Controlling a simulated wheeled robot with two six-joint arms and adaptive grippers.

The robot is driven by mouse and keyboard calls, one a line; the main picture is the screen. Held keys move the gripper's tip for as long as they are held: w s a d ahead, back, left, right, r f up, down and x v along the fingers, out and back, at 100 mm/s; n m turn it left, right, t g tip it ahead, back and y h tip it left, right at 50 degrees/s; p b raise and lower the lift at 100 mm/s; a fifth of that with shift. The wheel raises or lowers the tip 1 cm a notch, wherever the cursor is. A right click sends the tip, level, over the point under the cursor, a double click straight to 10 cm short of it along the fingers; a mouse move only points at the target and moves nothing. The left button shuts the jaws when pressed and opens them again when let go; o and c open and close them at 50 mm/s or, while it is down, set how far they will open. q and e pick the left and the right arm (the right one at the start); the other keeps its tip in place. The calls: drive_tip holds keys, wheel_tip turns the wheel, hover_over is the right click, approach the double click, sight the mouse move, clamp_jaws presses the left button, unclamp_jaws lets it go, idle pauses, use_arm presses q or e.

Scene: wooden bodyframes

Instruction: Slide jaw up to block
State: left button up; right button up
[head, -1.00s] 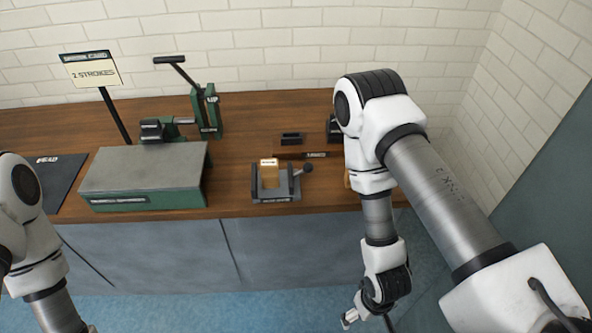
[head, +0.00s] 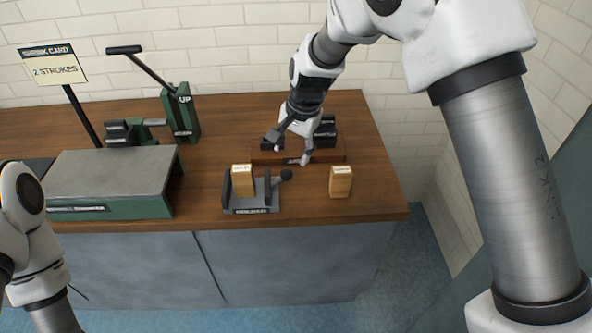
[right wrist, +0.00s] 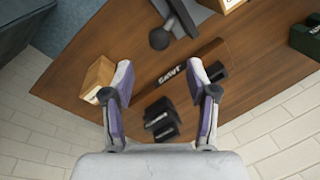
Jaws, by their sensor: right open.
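A grey vise-like fixture (head: 251,206) stands near the bench's front edge in the head view. A light wooden block (head: 242,180) stands in it, close to the left upright plate. A dark jaw plate (head: 267,188) stands to the block's right with a visible gap, and a black ball handle (head: 286,174) sticks out rightward. The handle also shows in the right wrist view (right wrist: 160,38). My right gripper (head: 288,149) is open and empty, behind the fixture over a dark wooden strip (head: 328,157), which reads "JAWS" in the wrist view. My left gripper is out of frame.
A second wooden block (head: 341,182) stands to the fixture's right. Black pieces (right wrist: 162,120) lie behind the strip. A green press (head: 183,112) with a lever and a grey-topped green stand (head: 110,183) are at left, near a "2 STROKES" card (head: 53,68).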

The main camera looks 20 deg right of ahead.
sight(288, 170)
drive_tip(key=f, duration=0.5)
drive_tip(key=w+a+f, duration=0.1)
drive_tip(key=f, duration=0.1)
drive_tip(key=shift+w+f+p, duration=0.1)
drive_tip(key=shift+f+p, duration=0.2)
drive_tip(key=shift+p, duration=0.1)
clamp_jaws()
drive_tip(key=shift+a, duration=0.1)
